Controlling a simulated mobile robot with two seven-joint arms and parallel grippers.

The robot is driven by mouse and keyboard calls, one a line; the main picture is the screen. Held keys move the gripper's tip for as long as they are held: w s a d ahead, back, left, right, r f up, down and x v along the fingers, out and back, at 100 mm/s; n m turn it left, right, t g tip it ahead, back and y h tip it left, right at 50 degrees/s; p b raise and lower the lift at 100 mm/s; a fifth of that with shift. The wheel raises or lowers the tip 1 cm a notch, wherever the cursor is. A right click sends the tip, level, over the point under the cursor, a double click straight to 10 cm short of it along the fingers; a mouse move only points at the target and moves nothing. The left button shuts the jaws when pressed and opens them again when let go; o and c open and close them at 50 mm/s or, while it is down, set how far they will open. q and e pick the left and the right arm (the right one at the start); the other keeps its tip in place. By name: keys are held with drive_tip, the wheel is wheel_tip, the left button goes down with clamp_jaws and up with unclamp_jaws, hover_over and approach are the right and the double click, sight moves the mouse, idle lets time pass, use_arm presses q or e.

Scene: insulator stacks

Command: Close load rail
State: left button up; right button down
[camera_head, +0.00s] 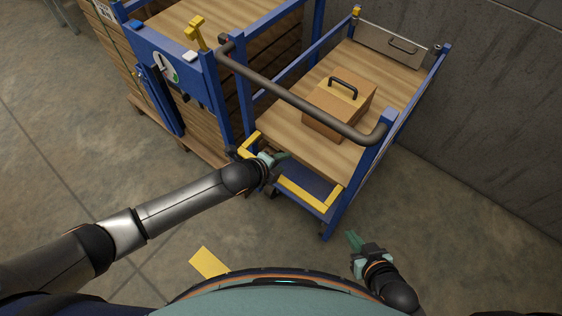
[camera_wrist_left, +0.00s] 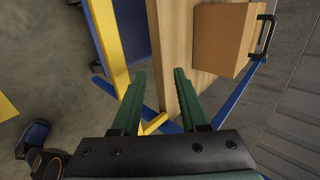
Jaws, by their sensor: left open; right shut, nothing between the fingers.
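A blue-framed cart with a wooden deck (camera_head: 385,80) stands right of centre in the head view. A brown tubular bar (camera_head: 300,103) crosses its near end. A yellow rail (camera_head: 305,195) lies low at the near end, below the deck; I cannot tell for sure which part is the load rail. My left gripper (camera_head: 284,157) is over the cart's near end, beside the deck edge. In the left wrist view its fingers (camera_wrist_left: 160,92) are apart, with the deck edge (camera_wrist_left: 165,60) and a yellow bar (camera_wrist_left: 105,40) ahead. My right gripper (camera_head: 354,240) is shut and empty, right of the cart's near corner.
A cardboard box (camera_head: 340,103) with a black handle sits on the deck. A grey panel (camera_head: 392,47) closes the far end. A second blue-framed wooden unit (camera_head: 165,65) stands to the left. A concrete wall (camera_head: 500,120) is close on the right. A yellow patch (camera_head: 208,263) marks the floor.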

use_arm(q)
drive_tip(key=p+v, duration=0.2)
drive_tip(key=v, duration=1)
drive_tip(key=shift+s+r+p, duration=0.15)
drive_tip(key=shift+s+p, duration=0.05)
drive_tip(key=shift+p, duration=0.15)
drive_tip(key=shift+a, duration=0.1)
